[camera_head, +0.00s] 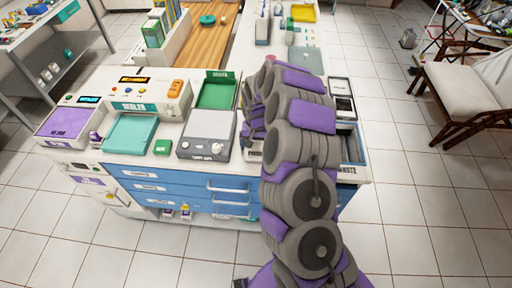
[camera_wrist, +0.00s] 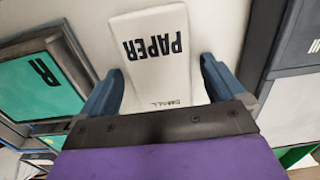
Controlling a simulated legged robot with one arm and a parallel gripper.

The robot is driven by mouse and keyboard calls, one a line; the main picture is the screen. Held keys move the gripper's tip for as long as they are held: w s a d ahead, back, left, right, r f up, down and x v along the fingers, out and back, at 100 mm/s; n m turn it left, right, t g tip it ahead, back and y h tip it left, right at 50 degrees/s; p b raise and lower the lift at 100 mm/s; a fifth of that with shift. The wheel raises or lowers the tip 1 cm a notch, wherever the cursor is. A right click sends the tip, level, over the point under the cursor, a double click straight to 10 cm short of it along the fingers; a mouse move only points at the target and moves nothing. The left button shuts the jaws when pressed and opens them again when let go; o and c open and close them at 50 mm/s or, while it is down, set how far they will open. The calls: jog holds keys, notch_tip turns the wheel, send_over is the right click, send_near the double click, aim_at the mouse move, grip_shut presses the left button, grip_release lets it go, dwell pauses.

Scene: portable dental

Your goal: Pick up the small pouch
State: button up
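The small pouch (camera_wrist: 158,62) is white, with "PAPER" in large dark letters and "SMALL" in small print, both upside down in the wrist view. It lies over a pale surface. My gripper (camera_wrist: 160,68) has its two blue-grey fingers apart, one along each long side of the pouch. The pouch's near end is hidden by the gripper body. In the head view my purple and grey arm covers that part of the counter, and the pouch does not show.
A green panel with a dark letter (camera_wrist: 40,85) is left of the gripper, and a grey box (camera_wrist: 292,100) is right. The head view shows a green open tray (camera_head: 216,94), a grey scale-like device (camera_head: 206,136) and a teal-topped device (camera_head: 130,134) on the counter.

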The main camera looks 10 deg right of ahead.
jog(key=c, duration=1)
